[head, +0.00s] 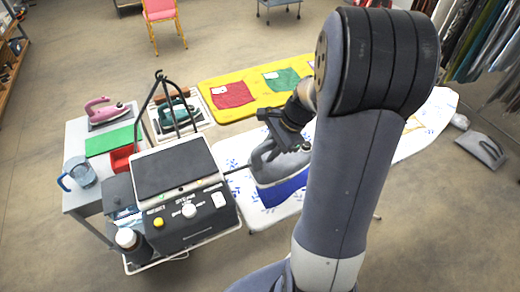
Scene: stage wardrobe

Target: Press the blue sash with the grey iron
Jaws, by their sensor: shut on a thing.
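The grey iron (262,165) is over the ironing board (236,150), which has a white cover with a blue pattern. My gripper (282,138) is shut on the iron's handle from above. The blue sash (283,189) lies on the board under and in front of the iron. The iron's soleplate looks to be on or just above the sash; I cannot tell whether they touch. My arm hides the right part of the sash and the middle of the board.
A dark steam station (180,195) stands left of the board. A grey table (76,195) holds a pink iron (105,110), a jug (78,174) and a green mat (110,140). A teal iron (178,115) stands behind. Hanging clothes are at right.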

